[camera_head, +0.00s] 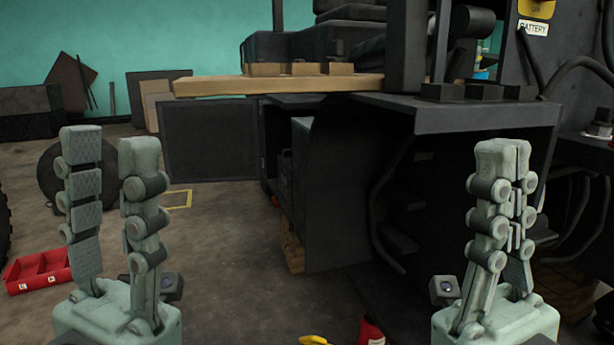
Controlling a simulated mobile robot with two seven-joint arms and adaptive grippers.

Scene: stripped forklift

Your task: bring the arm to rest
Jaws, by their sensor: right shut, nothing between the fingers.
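My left gripper (105,145) stands upright at the left of the head view, its fingers apart with nothing between them. My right gripper (505,150) stands upright at the right, its fingers closed together with nothing held. Both point up and appear clear of other things. The arms below the grippers are cut off by the bottom edge of the view.
The dark stripped forklift (480,118) fills the middle and right, with a wooden plank (270,86) on it. A red tray (38,271) lies on the floor at left. Red and yellow items (370,331) show at the bottom. Open floor (225,250) lies between.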

